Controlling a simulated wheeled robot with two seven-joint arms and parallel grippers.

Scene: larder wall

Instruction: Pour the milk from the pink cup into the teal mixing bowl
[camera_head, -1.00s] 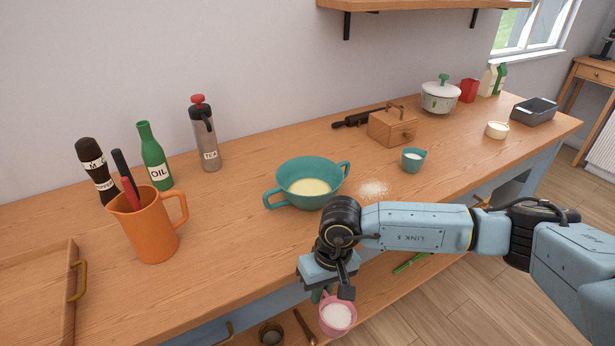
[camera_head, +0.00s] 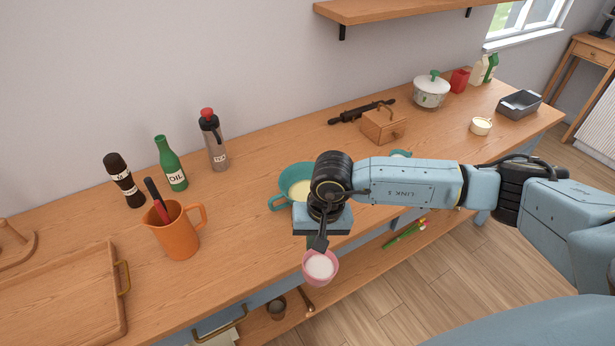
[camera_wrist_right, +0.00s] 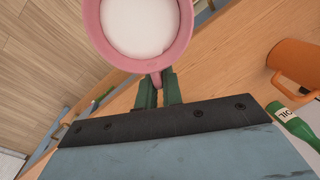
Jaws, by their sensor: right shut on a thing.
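The pink cup (camera_head: 321,268) holds white milk and is upright, in front of the counter's edge in the head view. My right gripper (camera_wrist_right: 159,92) is shut on the pink cup; in the right wrist view its green fingers close on the handle below the cup (camera_wrist_right: 184,55). The teal mixing bowl (camera_head: 285,187) stands on the counter behind my right arm, which hides much of it. Pale yellow contents show in the bowl. The cup is apart from the bowl, nearer to me. My left gripper is not in view.
An orange jug (camera_head: 180,240) with utensils stands left of the bowl, near a wooden tray (camera_head: 60,310). An oil bottle (camera_head: 170,165) and a tea flask (camera_head: 213,142) stand behind. A wooden box (camera_head: 384,127) is at the back right. A lower shelf (camera_head: 350,262) runs below the counter.

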